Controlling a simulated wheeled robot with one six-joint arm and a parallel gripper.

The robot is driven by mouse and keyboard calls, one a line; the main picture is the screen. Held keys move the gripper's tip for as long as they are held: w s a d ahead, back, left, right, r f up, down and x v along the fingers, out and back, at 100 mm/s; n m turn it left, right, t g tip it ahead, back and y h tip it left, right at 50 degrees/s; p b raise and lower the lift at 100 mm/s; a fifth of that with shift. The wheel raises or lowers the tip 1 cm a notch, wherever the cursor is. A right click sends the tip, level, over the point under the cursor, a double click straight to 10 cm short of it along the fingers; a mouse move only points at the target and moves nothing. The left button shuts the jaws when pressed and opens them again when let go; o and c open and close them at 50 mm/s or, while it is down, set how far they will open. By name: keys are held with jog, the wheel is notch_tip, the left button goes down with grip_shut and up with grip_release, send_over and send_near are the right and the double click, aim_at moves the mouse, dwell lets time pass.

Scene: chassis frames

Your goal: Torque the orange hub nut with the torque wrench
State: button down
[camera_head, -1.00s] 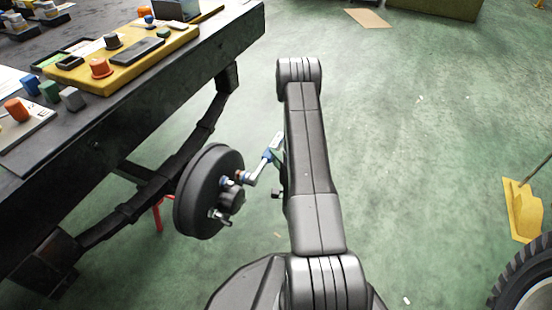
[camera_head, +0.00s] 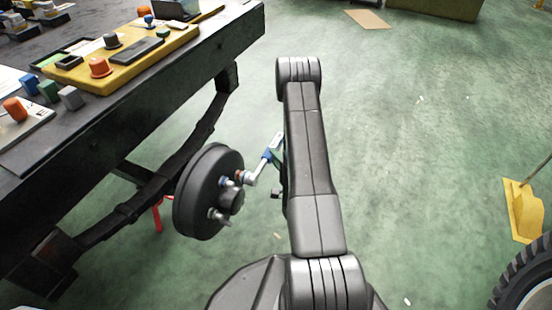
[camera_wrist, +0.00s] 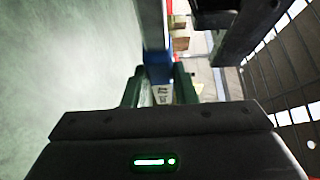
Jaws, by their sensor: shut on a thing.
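The dark hub drum (camera_head: 193,195) hangs at the end of the axle in the head view. The orange hub nut (camera_head: 239,174) is on the upper right of its face, largely covered by the wrench's socket end. The torque wrench (camera_head: 267,154) has a silver head and a blue section. Its head is at the orange nut, and its shaft slants up and right. My gripper (camera_head: 279,160) is shut on the wrench and mostly hidden behind my arm. In the wrist view, the green fingers of my gripper (camera_wrist: 159,90) flank the blue wrench (camera_wrist: 157,70).
The dark chassis rail (camera_head: 150,105) carries a yellow tray (camera_head: 130,72) with small parts. Green floor (camera_head: 420,150) is open at right, with a tyre (camera_head: 525,285) and yellow stand (camera_head: 522,210) at its edge.

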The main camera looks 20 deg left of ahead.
jog(key=shift+w+a, duration=0.1)
jog(key=shift+a, duration=0.85)
dwell(1.2)
dwell(0.4)
jog(key=shift+f+m+g+h, duration=0.5)
jog(key=shift+f+m, duration=0.6)
jog(key=shift+f, duration=0.2)
jog(key=shift+s, duration=0.2)
jog(key=shift+s+f+m+g+p, duration=0.2)
jog(key=shift+f+m+g+p, duration=0.15)
jog(key=shift+f, duration=0.25)
jog(key=shift+w+r+n+t+y+b, duration=0.2)
jog(key=shift+r+n+t, duration=0.15)
jog(key=shift+r, duration=0.25)
jog(key=shift+w+r+n+t+y+b, duration=0.1)
jog(key=shift+r+n+t+b, duration=0.1)
jog(key=shift+r+n, duration=0.3)
